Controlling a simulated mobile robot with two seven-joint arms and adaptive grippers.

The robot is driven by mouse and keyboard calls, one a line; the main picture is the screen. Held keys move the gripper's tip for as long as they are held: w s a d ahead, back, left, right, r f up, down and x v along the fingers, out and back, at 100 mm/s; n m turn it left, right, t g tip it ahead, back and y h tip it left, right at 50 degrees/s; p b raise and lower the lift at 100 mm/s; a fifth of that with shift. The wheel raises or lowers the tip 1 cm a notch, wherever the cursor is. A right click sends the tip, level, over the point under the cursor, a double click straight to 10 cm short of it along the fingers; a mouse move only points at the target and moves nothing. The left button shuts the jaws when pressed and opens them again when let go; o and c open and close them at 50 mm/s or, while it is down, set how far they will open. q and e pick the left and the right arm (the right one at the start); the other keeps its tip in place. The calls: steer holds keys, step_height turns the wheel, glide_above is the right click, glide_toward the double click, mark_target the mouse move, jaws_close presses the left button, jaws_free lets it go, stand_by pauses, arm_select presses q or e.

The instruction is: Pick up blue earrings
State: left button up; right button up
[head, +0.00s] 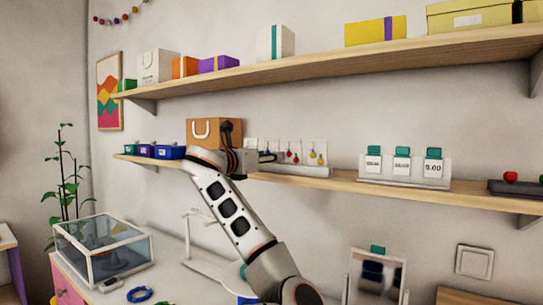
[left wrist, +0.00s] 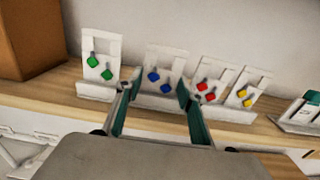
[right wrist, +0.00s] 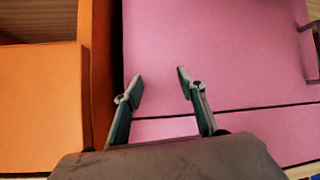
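The blue earrings (left wrist: 160,82) hang on a white card in a small white stand on the lower shelf, in the left wrist view. My left gripper (left wrist: 154,92) is open, with its fingertips to either side of that card's lower part. I cannot tell if they touch it. In the head view my left gripper (head: 270,157) reaches the lower shelf; I cannot make out the blue earrings there. My right gripper (right wrist: 160,84) is open and empty over pink and orange surfaces; it is not in the head view.
Green earrings (left wrist: 100,67) stand left of the blue ones, red earrings (left wrist: 205,92) and yellow earrings (left wrist: 246,98) to the right, close together. A brown bag (head: 213,132) stands on the lower shelf (head: 345,185). The upper shelf (head: 340,66) runs above. A glass case (head: 103,248) is below.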

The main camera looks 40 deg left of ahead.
stand_by(0.4)
arm_select(q)
steer(key=shift+r, duration=0.6)
step_height(320, 180, up, 2)
steer(key=shift+r+b, duration=0.15)
steer(key=shift+b, duration=0.4)
steer(key=s+d+b, duration=0.2)
steer(key=s, duration=1.6)
